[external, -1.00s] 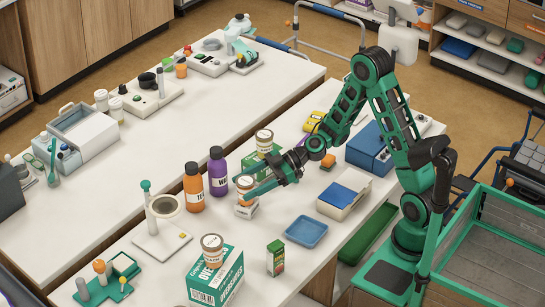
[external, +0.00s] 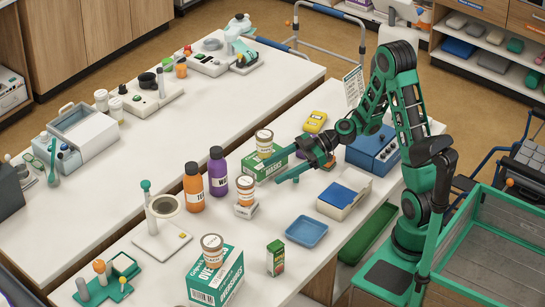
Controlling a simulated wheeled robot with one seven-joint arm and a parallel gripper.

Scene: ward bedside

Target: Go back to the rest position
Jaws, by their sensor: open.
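My gripper (external: 282,167) is open and empty above the near bench, on the right side of the bottles. Its fingers point left. Below and left of it, a white jar with an orange label (external: 246,190) stands on a small white box (external: 246,210), apart from the fingers. My arm reaches up and back from the gripper to its base at the right edge of the bench.
Orange (external: 194,188) and purple (external: 218,172) bottles stand left of the jar. A lidded jar (external: 264,141) on a green box (external: 257,166) is close behind the fingers.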

